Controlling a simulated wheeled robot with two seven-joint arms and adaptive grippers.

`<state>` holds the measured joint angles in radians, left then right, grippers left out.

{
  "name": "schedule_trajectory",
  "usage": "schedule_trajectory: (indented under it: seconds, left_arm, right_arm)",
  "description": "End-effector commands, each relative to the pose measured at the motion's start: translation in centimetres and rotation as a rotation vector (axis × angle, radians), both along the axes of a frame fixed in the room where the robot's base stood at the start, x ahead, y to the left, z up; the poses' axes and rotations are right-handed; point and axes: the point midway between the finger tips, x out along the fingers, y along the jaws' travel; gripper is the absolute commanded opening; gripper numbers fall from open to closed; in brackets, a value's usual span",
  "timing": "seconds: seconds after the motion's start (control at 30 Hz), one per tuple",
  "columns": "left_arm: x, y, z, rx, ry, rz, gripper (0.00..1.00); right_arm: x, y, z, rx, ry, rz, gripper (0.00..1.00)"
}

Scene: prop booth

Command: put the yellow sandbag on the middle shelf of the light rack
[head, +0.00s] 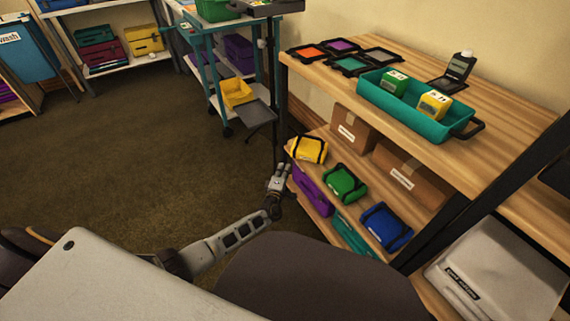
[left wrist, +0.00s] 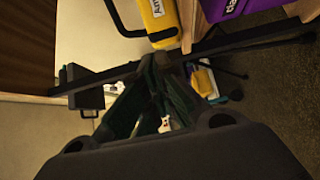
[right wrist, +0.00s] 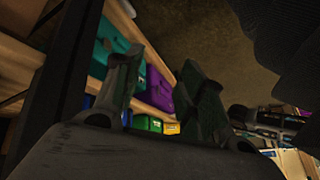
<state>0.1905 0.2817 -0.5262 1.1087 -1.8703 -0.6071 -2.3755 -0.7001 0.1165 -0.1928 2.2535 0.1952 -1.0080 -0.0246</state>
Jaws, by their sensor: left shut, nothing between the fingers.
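The yellow sandbag (head: 309,149), with black straps, lies at the left end of the shelf below the top of the wooden rack (head: 432,158). A labelled yellow bag end (left wrist: 160,17) with a black handle shows in the left wrist view, seemingly the same sandbag. My left gripper (head: 279,176) is shut and empty, just outside the rack's end, below and left of the sandbag and apart from it. Its fingers (left wrist: 150,100) show in the left wrist view. My right gripper (right wrist: 165,85) has its fingers apart with nothing between them, and is out of the head view.
A green bag (head: 344,184) and a blue bag (head: 386,227) share the sandbag's shelf with cardboard boxes (head: 352,128). Purple (head: 312,190) and teal cases sit below. A teal tray (head: 410,106) stands on top. A cart (head: 207,70) stands behind; floor at left is clear.

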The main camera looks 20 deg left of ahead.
Motion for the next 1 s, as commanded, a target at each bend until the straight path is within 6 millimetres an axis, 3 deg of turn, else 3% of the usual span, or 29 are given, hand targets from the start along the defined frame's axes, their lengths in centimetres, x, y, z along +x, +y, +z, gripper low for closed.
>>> schedule_trajectory:
  seconds: [0.43, 1.0]
  left_arm:
    - [-4.4, -0.5, 0.1, 0.001, 0.0, 0.0, 0.0]
    - [-5.0, -0.6, 0.0, 0.0, 0.0, 0.0, 0.0]
  right_arm:
    - [-0.3, -0.9, 3.8, -0.061, 0.054, 0.025, 0.4]
    - [-0.4, -1.1, 4.2, -0.069, 0.065, 0.026, 0.4]
